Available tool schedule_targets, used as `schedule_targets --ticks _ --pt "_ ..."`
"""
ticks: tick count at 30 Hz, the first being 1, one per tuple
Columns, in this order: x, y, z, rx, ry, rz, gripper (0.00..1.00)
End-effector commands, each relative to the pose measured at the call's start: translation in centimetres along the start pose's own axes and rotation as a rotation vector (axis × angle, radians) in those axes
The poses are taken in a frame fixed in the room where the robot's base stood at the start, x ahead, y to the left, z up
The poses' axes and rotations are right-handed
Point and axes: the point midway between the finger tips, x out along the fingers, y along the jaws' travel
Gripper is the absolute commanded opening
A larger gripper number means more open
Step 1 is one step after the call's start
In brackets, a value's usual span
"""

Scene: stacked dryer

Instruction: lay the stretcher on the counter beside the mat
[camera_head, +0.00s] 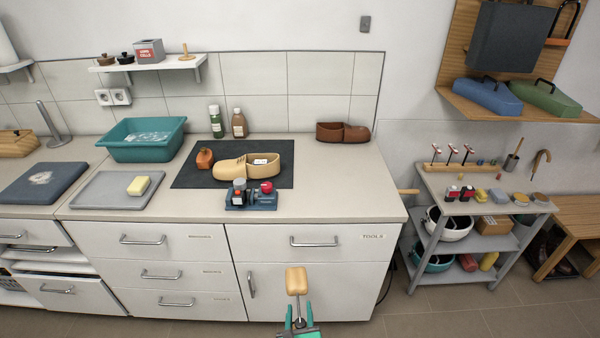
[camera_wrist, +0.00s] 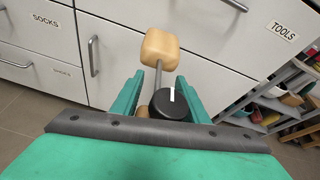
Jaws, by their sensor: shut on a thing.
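My gripper (camera_head: 299,317) is in front of the lower cabinets, below counter height. It is shut on the stretcher, whose pale wooden block (camera_head: 297,281) points up and away on a metal rod. In the wrist view the stretcher's block (camera_wrist: 160,48) and its black knob with a white mark (camera_wrist: 172,105) show between the teal fingers of my gripper (camera_wrist: 164,92). The dark mat (camera_head: 195,176) lies on the grey counter (camera_head: 340,190).
A blue rack with small jars (camera_head: 250,202) stands at the mat's front edge. A grey tray with yellow soap (camera_head: 138,186) and a teal basin (camera_head: 143,140) are left. A shelf cart (camera_head: 480,215) stands right.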

Motion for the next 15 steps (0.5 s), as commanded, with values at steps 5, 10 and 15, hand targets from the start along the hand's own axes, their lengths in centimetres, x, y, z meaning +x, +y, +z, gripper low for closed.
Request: schedule_targets --ticks 5,10,15 --pt "-2.7 -0.1 0.3 -0.001 -0.002 0.001 0.04" --pt "-3.2 -0.2 0.2 0.003 -0.001 -0.002 0.04" --pt "-3.3 -0.2 0.2 0.000 -0.003 -0.002 0.04"
